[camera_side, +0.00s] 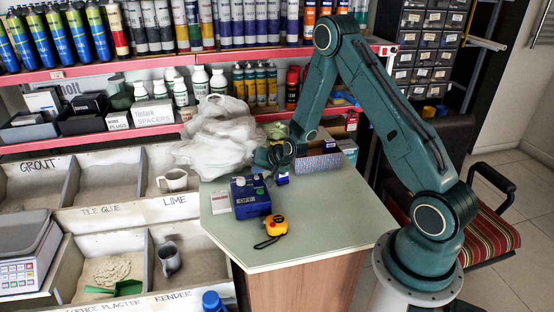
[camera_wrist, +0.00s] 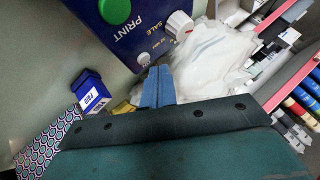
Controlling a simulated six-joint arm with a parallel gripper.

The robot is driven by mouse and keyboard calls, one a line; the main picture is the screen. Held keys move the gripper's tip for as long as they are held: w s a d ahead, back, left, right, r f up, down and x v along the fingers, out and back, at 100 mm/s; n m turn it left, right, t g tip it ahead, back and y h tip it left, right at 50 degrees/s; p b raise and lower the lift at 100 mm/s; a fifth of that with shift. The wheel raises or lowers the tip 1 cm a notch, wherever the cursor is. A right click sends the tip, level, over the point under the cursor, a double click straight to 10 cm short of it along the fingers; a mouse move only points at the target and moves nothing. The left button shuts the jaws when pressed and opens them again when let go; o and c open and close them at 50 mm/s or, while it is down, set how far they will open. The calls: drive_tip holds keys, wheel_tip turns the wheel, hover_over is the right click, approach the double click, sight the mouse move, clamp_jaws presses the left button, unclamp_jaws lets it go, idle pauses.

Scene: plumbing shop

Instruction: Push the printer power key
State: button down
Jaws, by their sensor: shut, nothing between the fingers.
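The printer (camera_side: 250,197) is a small dark blue box on the green-topped counter (camera_side: 310,225). In the wrist view, the printer (camera_wrist: 150,30) shows the words PRINT and SALE. It has a green round button (camera_wrist: 115,10), a white round knob (camera_wrist: 180,22) and a small pale button (camera_wrist: 144,58) near its edge. I cannot tell which one is the power key. My gripper (camera_wrist: 157,72) is shut and empty, its blue fingertips close to the small pale button. I cannot tell if they touch it. In the side view, my gripper (camera_side: 270,174) is just above and behind the printer.
A yellow tape measure (camera_side: 273,228) and a white card (camera_side: 220,202) lie beside the printer. Crumpled white plastic bags (camera_side: 218,138) are heaped behind it. A small blue box (camera_wrist: 90,90) and a patterned box (camera_wrist: 38,145) show in the wrist view.

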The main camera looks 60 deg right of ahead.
wheel_tip(320, 180, up, 6)
drive_tip(key=shift+f, duration=0.1)
idle(0.7)
drive_tip(key=s+a+r+n+g, duration=0.1)
drive_tip(key=s+a+r+n, duration=0.1)
drive_tip(key=s+a+r, duration=0.3)
drive_tip(key=s+a+r+n+y, duration=0.1)
drive_tip(key=s+a+r+n, duration=0.1)
drive_tip(key=r, duration=0.5)
drive_tip(key=s+a+r+n+g, duration=0.1)
drive_tip(key=s+a+r+n, duration=0.1)
drive_tip(key=s+a+r, duration=0.3)
drive_tip(key=s+a+r+n, duration=0.2)
drive_tip(key=s+r, duration=0.1)
drive_tip(key=s, duration=0.7)
drive_tip(key=s+a+r+n+g, duration=0.1)
drive_tip(key=s+a+r+n, duration=0.1)
drive_tip(key=s, duration=0.8)
wheel_tip(320, 180, up, 2)
drive_tip(key=shift+s+a+r+n, duration=0.1)
drive_tip(key=shift+s+a+n, duration=0.1)
drive_tip(key=shift+a+n, duration=0.3)
